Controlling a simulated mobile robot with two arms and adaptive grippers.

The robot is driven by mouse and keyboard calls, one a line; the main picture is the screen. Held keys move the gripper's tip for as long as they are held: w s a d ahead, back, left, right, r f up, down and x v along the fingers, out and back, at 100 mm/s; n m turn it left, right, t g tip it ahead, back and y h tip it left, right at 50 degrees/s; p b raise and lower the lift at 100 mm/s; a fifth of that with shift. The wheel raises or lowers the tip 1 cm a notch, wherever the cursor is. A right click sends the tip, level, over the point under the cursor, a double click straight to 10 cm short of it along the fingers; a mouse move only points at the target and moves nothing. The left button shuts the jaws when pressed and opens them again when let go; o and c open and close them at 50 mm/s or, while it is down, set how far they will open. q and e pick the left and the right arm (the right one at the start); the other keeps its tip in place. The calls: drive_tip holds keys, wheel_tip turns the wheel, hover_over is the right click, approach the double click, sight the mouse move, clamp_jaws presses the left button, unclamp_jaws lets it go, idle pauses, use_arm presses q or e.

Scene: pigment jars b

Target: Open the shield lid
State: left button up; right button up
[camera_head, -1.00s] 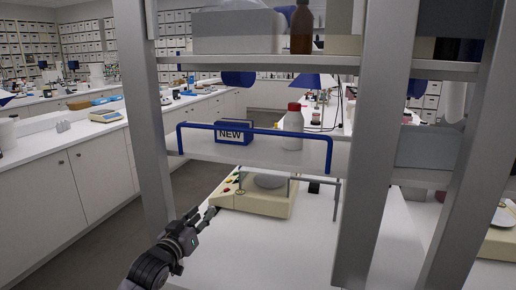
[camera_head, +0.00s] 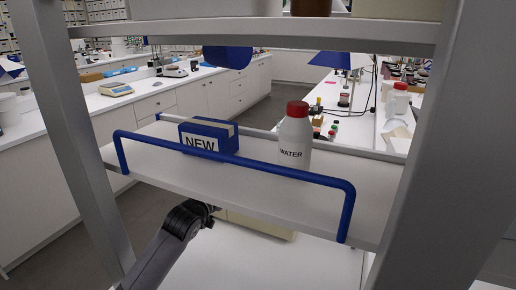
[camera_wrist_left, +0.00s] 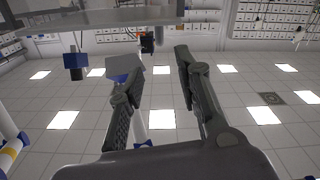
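A cream bench device (camera_head: 262,224) shows only in part below the shelf in the head view; the shelf hides most of it. I cannot make out the shield lid in either current view. My left arm reaches up from the bottom of the head view, and its gripper (camera_head: 207,211) is beside the device's left end, partly hidden by the shelf edge. In the left wrist view, the two fingers of my left gripper (camera_wrist_left: 156,65) are apart with nothing seen between them. My right gripper is not in view.
The shelf (camera_head: 240,185) with a blue rail (camera_head: 240,163) crosses above the device. It holds a blue NEW box (camera_head: 207,138) and a red-capped WATER bottle (camera_head: 294,137). Grey posts (camera_head: 75,150) flank it. A white bench surface lies below.

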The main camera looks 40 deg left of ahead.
use_arm(q)
drive_tip(key=p+x, duration=0.1)
drive_tip(key=x, duration=0.4)
drive_tip(key=p+x, duration=0.1)
drive_tip(key=x, duration=0.4)
drive_tip(key=shift+r, duration=0.2)
drive_tip(key=x, duration=0.4)
drive_tip(key=shift+w+a+f+p, duration=0.1)
drive_tip(key=shift+w+p, duration=0.2)
drive_tip(key=shift+p, duration=0.05)
drive_tip(key=shift+w+a, duration=0.2)
drive_tip(key=shift+w, duration=0.4)
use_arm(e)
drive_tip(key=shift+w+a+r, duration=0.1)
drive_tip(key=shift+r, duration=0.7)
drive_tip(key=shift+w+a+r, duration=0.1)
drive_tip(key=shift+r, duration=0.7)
use_arm(q)
drive_tip(key=shift+c, duration=0.5)
drive_tip(key=c, duration=0.5)
clamp_jaws()
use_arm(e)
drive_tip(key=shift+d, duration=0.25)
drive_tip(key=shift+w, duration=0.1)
